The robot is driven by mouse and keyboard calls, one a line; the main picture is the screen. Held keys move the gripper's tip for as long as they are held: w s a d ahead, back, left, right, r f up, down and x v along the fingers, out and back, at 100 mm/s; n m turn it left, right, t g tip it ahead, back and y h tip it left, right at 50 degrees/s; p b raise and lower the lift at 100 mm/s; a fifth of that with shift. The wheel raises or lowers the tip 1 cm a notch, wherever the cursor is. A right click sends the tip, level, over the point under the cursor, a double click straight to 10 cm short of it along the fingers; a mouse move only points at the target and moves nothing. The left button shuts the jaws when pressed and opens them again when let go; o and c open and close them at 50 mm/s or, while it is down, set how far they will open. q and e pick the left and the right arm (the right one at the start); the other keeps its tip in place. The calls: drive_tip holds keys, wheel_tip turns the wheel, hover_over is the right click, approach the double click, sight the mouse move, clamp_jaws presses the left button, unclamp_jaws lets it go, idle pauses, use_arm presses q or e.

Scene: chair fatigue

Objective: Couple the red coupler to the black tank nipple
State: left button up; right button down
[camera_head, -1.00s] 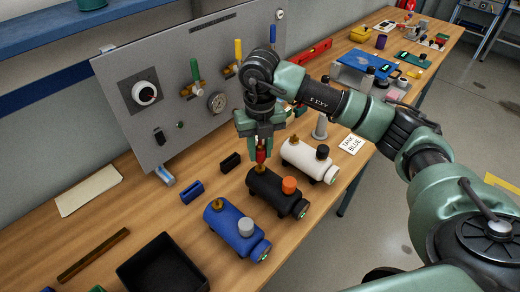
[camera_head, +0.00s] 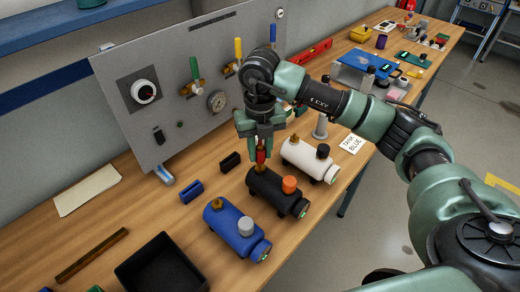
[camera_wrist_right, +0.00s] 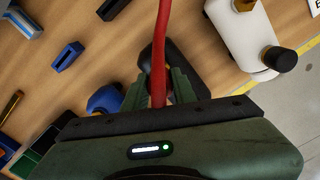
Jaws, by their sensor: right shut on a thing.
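The black tank (camera_head: 276,193) with an orange cap lies on the wooden bench between the blue tank (camera_head: 236,230) and the white tank (camera_head: 309,159). My right gripper (camera_head: 260,150) is shut on the red coupler (camera_head: 261,157), just above the brass nipple (camera_head: 261,169) of the black tank. The coupler's lower end appears at or just over the nipple; I cannot tell whether they touch. In the right wrist view a red hose (camera_wrist_right: 160,55) runs up from between the fingers, with the black tank (camera_wrist_right: 188,75) below. My left gripper is not in view.
A grey panel (camera_head: 170,85) with valves and a gauge stands behind the tanks. A black tray (camera_head: 160,268) sits at front left. A black block (camera_head: 230,162) and a blue block (camera_head: 191,192) lie left of the tanks. A "TANK BLUE" card (camera_head: 351,144) lies at right.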

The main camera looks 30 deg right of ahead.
sight(260, 145)
drive_tip(key=shift+f+b, duration=1)
drive_tip(key=shift+f, duration=0.2)
drive_tip(key=c, duration=1.1)
unclamp_jaws()
drive_tip(key=shift+o, duration=0.2)
drive_tip(key=shift+r, duration=0.1)
drive_tip(key=shift+r, duration=0.4)
wheel_tip(260, 145, up, 7)
drive_tip(key=shift+f+b, duration=0.1)
drive_tip(key=shift+b, duration=0.85)
